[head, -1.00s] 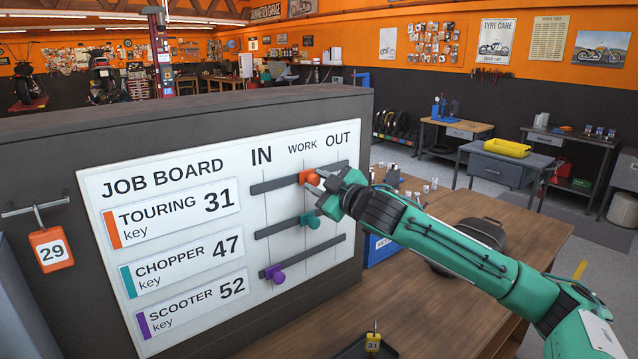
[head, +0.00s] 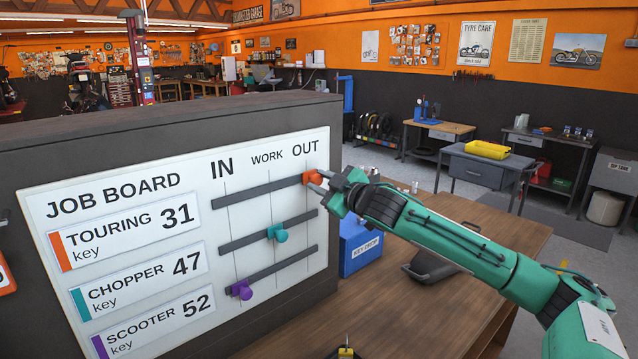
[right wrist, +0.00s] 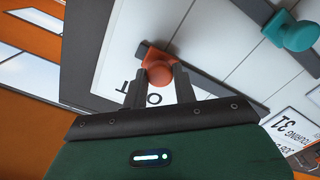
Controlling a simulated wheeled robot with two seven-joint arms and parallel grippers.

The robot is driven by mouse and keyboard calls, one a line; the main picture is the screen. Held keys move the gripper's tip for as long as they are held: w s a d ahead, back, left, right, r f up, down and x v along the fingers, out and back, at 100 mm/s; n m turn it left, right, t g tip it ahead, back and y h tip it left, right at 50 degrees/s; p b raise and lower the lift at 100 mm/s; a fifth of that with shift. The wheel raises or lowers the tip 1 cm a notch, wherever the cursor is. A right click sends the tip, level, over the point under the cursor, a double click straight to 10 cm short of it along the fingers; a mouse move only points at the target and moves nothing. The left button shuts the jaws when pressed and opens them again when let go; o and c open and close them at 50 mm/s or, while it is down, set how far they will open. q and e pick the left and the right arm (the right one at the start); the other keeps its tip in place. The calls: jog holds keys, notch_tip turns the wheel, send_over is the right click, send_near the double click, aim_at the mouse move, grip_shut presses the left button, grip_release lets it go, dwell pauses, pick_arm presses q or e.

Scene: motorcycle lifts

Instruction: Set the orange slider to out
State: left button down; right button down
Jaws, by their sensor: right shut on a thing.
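The job board (head: 120,215) has three dark slider tracks under the headings IN, WORK and OUT. The orange slider (head: 312,177) is at the right end of the top track, under OUT. It also shows in the right wrist view (right wrist: 158,72). My right gripper (head: 318,182) reaches in from the right and is shut on the orange slider's knob; its fingers (right wrist: 158,92) sit on either side of the knob. The teal slider (head: 277,232) is under WORK on the middle track. The purple slider (head: 242,290) is under IN on the bottom track. My left gripper is not in view.
A wooden bench (head: 480,235) extends right of the board. A blue key drop box (head: 360,245) and a dark tray-like item (head: 425,267) sit on it under my right arm. A yellow tag (head: 346,353) shows at the bottom edge.

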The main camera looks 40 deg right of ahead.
jog(key=c, duration=1.2)
grip_release()
jog(key=shift+d+r, duration=0.1)
jog(key=shift+d, duration=0.05)
jog(key=shift+o, duration=0.5)
jog(key=shift+d, duration=0.25)
jog(key=shift+a, duration=0.15)
jog(key=shift+s+f+b, duration=0.3)
jog(key=shift+s+b, duration=0.15)
jog(key=s+d+b, duration=0.1)
jog(key=s+b, duration=1.2)
jog(key=b, duration=0.1)
jog(key=shift+d+r, duration=0.15)
